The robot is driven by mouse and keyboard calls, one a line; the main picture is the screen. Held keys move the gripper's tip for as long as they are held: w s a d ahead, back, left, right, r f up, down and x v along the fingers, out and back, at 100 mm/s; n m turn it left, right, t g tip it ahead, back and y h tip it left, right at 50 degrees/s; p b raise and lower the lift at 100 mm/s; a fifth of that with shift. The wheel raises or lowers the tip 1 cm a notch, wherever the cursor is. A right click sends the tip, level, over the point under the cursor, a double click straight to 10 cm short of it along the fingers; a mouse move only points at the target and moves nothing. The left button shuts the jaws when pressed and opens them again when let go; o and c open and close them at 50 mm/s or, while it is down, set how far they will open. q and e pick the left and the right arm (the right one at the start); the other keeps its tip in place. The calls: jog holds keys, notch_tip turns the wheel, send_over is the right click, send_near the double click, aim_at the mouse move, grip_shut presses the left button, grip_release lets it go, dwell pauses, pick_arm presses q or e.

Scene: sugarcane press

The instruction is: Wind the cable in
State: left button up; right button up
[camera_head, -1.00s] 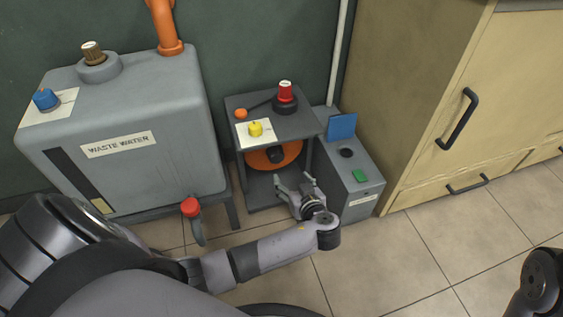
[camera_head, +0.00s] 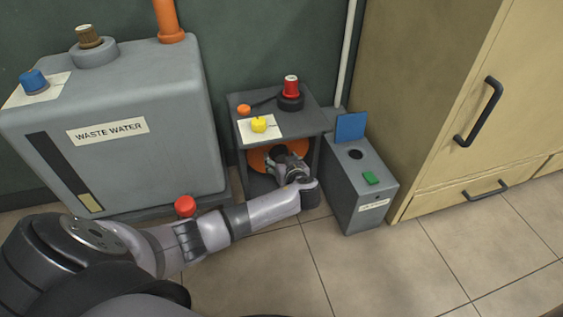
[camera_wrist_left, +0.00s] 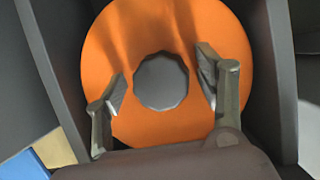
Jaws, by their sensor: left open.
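An orange reel (camera_head: 256,157) with a dark grey hub is mounted inside a small grey open-fronted stand (camera_head: 299,120). In the left wrist view the orange disc (camera_wrist_left: 190,30) fills the middle, with its round faceted hub (camera_wrist_left: 161,81) facing me. My left gripper (camera_head: 277,152) reaches into the stand in front of the reel. In the left wrist view its two fingers (camera_wrist_left: 161,88) are spread, one on each side of the hub, with gaps between. My right gripper is not seen.
On the stand are a red knob (camera_head: 291,87), a yellow knob (camera_head: 259,124) and a small orange piece (camera_head: 244,109). A waste water tank (camera_head: 165,160) stands left. A grey bin (camera_head: 345,200) with a blue lid (camera_head: 350,127) stands right, close to my wrist.

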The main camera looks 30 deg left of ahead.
pick_arm(q)
jog(key=shift+c, duration=0.5)
grip_shut()
dwell(0.4)
